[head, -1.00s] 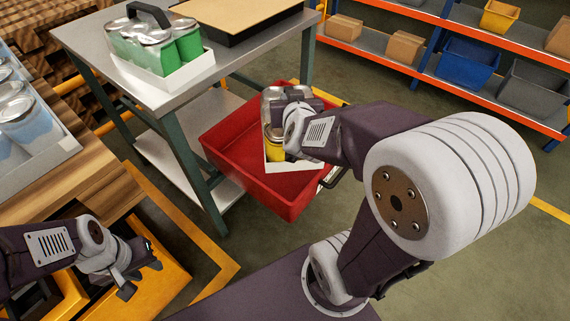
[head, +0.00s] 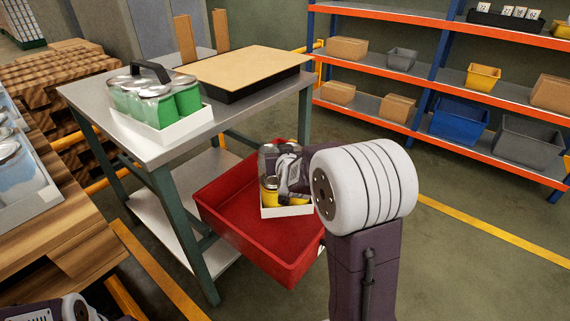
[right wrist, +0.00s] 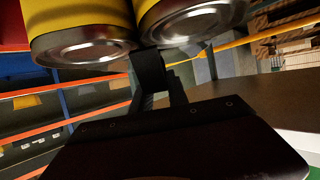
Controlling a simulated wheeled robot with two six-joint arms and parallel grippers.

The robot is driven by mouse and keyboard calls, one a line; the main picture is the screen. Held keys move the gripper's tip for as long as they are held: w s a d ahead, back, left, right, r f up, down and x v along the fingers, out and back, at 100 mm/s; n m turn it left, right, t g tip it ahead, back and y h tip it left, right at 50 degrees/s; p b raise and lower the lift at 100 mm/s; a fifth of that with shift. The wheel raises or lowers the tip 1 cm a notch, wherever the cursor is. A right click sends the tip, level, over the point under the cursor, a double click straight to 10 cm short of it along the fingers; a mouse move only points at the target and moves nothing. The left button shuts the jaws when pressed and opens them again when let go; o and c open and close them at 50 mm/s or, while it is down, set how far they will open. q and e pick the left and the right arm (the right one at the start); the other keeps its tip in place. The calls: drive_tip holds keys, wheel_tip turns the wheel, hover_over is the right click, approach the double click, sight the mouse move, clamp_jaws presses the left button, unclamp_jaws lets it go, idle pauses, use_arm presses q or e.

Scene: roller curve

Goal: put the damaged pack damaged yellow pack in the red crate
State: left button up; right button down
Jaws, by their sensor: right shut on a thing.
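The yellow pack (head: 285,210), yellow cans in a white tray, is at the right part of the red crate (head: 240,210) in the head view. It overlaps the crate's right side; I cannot tell whether it rests on the crate floor or hangs above it. My right gripper (head: 289,180) is shut on the pack from above, its fingers mostly hidden by my wrist. The right wrist view shows two yellow cans (right wrist: 85,40) close up by the dark gripper (right wrist: 152,80). Any damage is too small to see.
A grey table (head: 150,150) beside the crate bears a pack of green cans (head: 160,100) and a black-edged tray (head: 245,75). Blue-and-orange shelves (head: 430,70) with bins stand behind. The crate's left part is empty. The floor at right is clear.

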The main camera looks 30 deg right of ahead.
drive_tip(key=shift+w+d+f, duration=0.15)
drive_tip(key=shift+w+d, duration=0.05)
drive_tip(key=shift+w, duration=0.25)
drive_tip(key=shift+f+b, duration=2)
drive_tip(key=shift+f, duration=0.55)
drive_tip(key=c, duration=1.3)
unclamp_jaws()
drive_tip(key=shift+s+f, duration=0.1)
drive_tip(key=shift+r+p, duration=0.3)
drive_tip(key=shift+r, duration=0.15)
drive_tip(key=p+v, duration=0.2)
drive_tip(key=v, duration=0.2)
drive_tip(key=r+p+v, duration=0.1)
drive_tip(key=p+v, duration=0.1)
drive_tip(key=v, duration=0.2)
drive_tip(key=shift+a+r+p, duration=0.1)
drive_tip(key=shift+a+p, duration=0.05)
drive_tip(key=shift+p, duration=0.2)
drive_tip(key=b+v, duration=0.2)
drive_tip(key=v, duration=0.1)
drive_tip(key=shift+s+a+f+b, duration=0.1)
drive_tip(key=shift+s+f+b, duration=0.15)
drive_tip(key=shift+s+b, duration=0.15)
